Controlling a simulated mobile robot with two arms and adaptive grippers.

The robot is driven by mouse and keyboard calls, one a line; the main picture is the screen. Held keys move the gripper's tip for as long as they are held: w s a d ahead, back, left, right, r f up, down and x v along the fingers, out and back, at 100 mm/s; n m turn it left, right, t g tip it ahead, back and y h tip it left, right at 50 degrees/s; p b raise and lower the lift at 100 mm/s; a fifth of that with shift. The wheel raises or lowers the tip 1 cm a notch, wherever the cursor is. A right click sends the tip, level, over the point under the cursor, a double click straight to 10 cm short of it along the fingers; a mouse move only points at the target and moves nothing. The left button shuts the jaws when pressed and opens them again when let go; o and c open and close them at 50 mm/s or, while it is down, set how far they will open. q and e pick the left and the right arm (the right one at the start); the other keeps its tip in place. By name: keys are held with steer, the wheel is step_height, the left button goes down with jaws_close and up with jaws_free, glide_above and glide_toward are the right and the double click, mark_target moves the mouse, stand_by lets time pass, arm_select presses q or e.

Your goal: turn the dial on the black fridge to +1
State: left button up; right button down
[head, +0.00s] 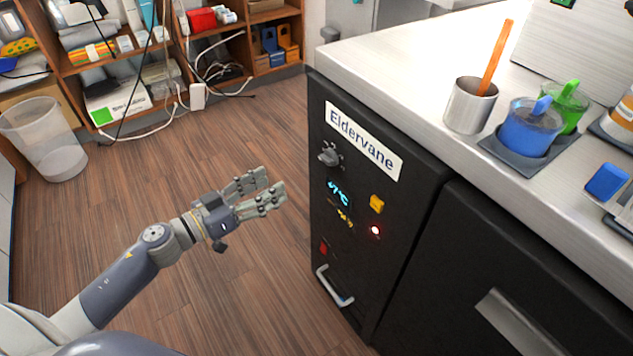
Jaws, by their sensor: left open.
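The black fridge (385,215) stands under the counter, with a white label reading "Eldervane" near its top. Its grey dial (329,154) sits just below the label's left end. Below the dial is a lit blue display (338,192) that seems to end in "°C"; its digits are too small to read surely. My left gripper (272,187) is open and empty, left of the fridge front and apart from the dial. My right gripper is out of view.
The counter (425,60) above the fridge holds a metal cup (470,105) with an orange stick, and blue and green cups. A fridge handle (335,287) juts out low down. A clear bin (45,138) and shelves stand at the left. The wooden floor between is free.

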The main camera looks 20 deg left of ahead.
mark_target(328, 159)
arm_select(q)
steer(key=w+d+r+m+h, duration=0.1)
steer(key=w+d+r, duration=0.2)
steer(key=w+d, duration=0.4)
steer(key=d, duration=0.2)
steer(key=shift+d+g+h, duration=0.3)
steer(key=shift+g, duration=0.1)
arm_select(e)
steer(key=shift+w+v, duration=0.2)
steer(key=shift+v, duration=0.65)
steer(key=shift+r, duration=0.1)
arm_select(q)
steer(key=c, duration=1.1)
